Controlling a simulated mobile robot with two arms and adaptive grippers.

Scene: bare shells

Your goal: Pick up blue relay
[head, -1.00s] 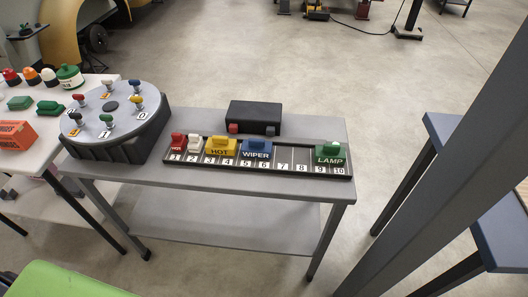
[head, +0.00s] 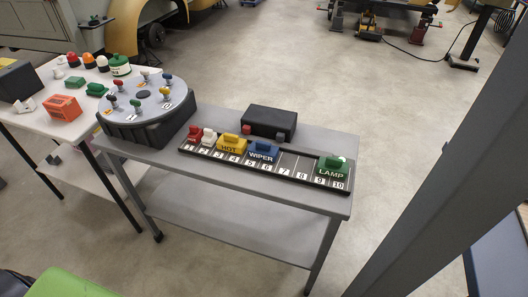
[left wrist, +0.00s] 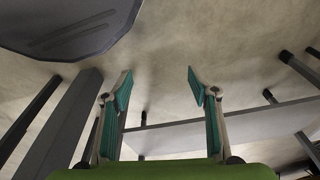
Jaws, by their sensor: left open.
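The blue relay (head: 262,151), labelled WIPER, sits in the numbered black rail (head: 290,180) on the grey table, around slots 5 and 6. A yellow relay marked HOT (head: 231,144) is just left of it, and empty slots are to its right. A green relay marked LAMP (head: 332,169) is at the right end. My left gripper (left wrist: 160,75) is open and empty in the left wrist view, with two teal-padded fingers spread over floor and table legs. The relay is not in that view. Neither gripper shows in the head view.
A round grey turntable with colored knobs (head: 143,96) stands at the table's left end. A black box (head: 268,121) sits behind the rail. A white table (head: 54,122) with several parts adjoins on the left. A grey post (head: 440,165) crosses the right side.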

